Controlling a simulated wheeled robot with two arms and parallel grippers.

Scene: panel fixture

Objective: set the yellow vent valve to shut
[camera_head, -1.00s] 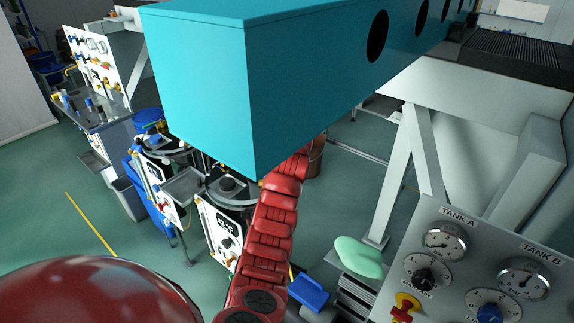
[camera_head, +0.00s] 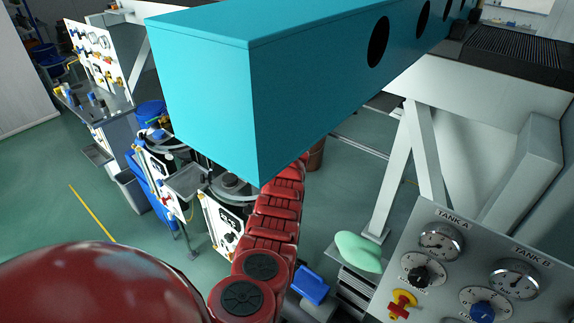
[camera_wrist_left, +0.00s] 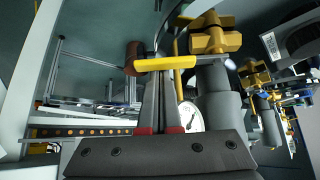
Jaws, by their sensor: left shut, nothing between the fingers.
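In the left wrist view a yellow lever (camera_wrist_left: 165,63) lies crosswise in front of my left gripper (camera_wrist_left: 160,78). It joins a yellow-bronze valve body (camera_wrist_left: 212,38) on a grey pipe at its right. The left gripper's fingers are together and empty, with the tips just below the lever; I cannot tell whether they touch it. In the head view the left gripper is hidden, and a yellow-and-red knob (camera_head: 402,304) shows on the tank panel. I cannot tell which of these is the vent valve. My right gripper is in neither view.
A long teal beam (camera_head: 200,95) blocks much of the head view. The tank panel (camera_head: 452,270) with gauges stands at lower right, by a grey frame (camera_head: 425,150). In the wrist view a white dial (camera_wrist_left: 190,117) sits right of the fingers, with more yellow valves (camera_wrist_left: 253,75) beyond.

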